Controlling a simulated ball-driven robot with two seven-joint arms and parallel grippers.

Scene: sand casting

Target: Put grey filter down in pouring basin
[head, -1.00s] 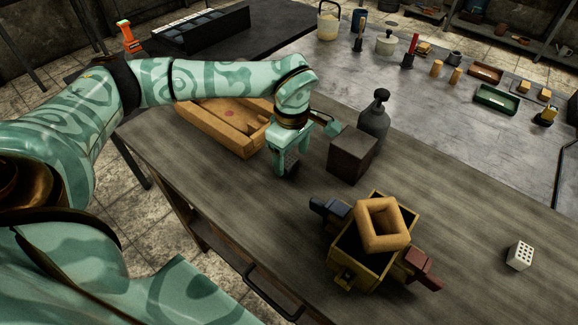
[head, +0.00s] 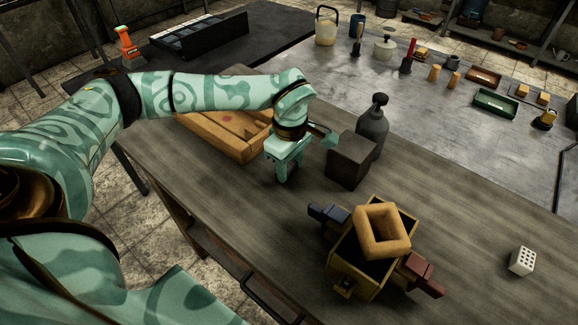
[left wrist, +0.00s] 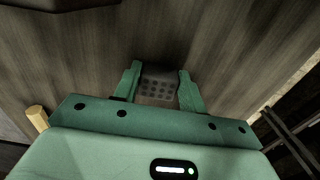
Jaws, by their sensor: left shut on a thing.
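My left gripper (head: 284,172) is low over the wooden bench, left of the dark block. In the left wrist view, its two green fingers (left wrist: 160,92) are shut on the grey filter (left wrist: 158,86), a small square block with rows of holes. In the head view the filter is largely hidden by the gripper. The pouring basin (head: 398,243), a tan square ring with an open middle, sits on top of a yellowish box-shaped flask (head: 350,277) to the right of and nearer than my left gripper. My right gripper is not in view.
A dark block (head: 350,160) and a grey bottle (head: 373,130) stand just right of my gripper. A wooden mould (head: 215,128) lies behind it. A blue-grey clamp (head: 326,214) and a red clamp (head: 424,274) flank the flask. A white perforated block (head: 522,261) lies at right.

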